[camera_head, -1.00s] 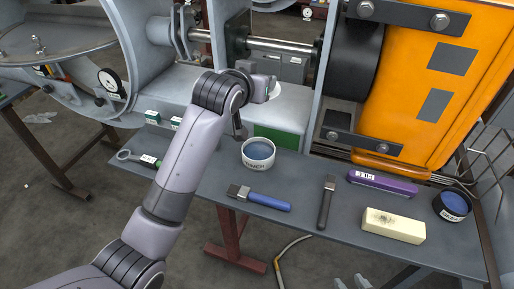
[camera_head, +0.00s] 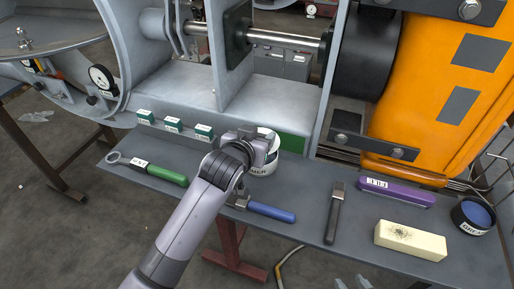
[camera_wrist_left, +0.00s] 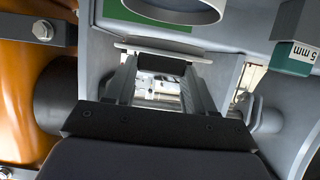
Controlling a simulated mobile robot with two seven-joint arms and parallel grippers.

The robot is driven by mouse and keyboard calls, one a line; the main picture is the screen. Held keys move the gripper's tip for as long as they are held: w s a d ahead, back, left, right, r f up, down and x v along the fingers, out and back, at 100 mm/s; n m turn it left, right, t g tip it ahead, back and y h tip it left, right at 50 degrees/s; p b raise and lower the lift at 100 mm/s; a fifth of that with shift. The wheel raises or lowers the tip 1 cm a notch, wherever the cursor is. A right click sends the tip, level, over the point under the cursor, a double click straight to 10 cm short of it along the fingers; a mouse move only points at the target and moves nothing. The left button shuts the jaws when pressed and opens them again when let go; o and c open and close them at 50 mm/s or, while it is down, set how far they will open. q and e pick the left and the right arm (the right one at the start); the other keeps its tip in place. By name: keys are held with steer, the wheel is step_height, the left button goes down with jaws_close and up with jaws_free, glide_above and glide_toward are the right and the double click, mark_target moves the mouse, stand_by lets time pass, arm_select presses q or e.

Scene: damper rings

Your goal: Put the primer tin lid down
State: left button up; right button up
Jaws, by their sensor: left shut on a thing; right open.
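My left gripper (camera_head: 252,150) is shut on the primer tin lid (camera_head: 268,131), a pale disc mostly hidden behind the gripper in the head view. In the left wrist view the lid (camera_wrist_left: 165,49) shows nearly edge-on across the fingertips. The white primer tin (camera_head: 265,168) stands on the grey bench just behind the gripper, partly covered by it. Its round open top (camera_wrist_left: 180,8) shows at the upper edge of the left wrist view, apart from the lid.
A blue-handled tool (camera_head: 270,213), a dark-handled tool (camera_head: 334,214), a purple tool (camera_head: 396,192), a cream block (camera_head: 410,240) and a dark tin (camera_head: 474,215) lie along the bench. A green-handled spanner (camera_head: 150,170) is at left.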

arm_select(q)
step_height(320, 180, down, 4)
steer(key=shift+r+b, duration=0.25)
steer(key=shift+b, duration=0.95)
steer(key=shift+r, duration=0.1)
steer(key=shift+f, duration=0.25)
steer(key=o, duration=1)
